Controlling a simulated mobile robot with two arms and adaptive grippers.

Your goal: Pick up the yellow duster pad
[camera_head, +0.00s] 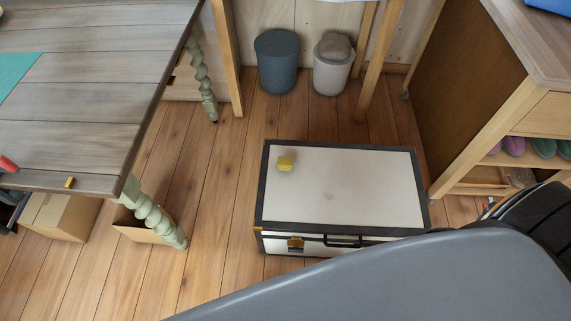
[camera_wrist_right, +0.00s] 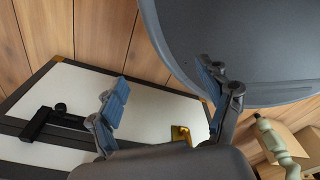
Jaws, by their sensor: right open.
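The yellow duster pad (camera_head: 286,164) is a small yellow block. It lies on the white top of a black-edged case (camera_head: 345,190), near the back left of the lid. My right gripper (camera_wrist_right: 163,98) shows in the right wrist view with its blue-padded fingers spread apart and nothing between them. The case's white side and black handle (camera_wrist_right: 58,121) show behind the fingers there, with a brass latch (camera_wrist_right: 180,134). I cannot make out the pad in the right wrist view. My right gripper cannot be made out in the head view, and my left gripper is not in view.
A grey-brown table (camera_head: 75,115) stands at the left on turned green legs, with cardboard boxes under it. Two bins, blue-grey (camera_head: 278,62) and light grey (camera_head: 332,66), stand behind the case. A wooden cabinet (camera_head: 470,90) is at the right. Floor left of the case is clear.

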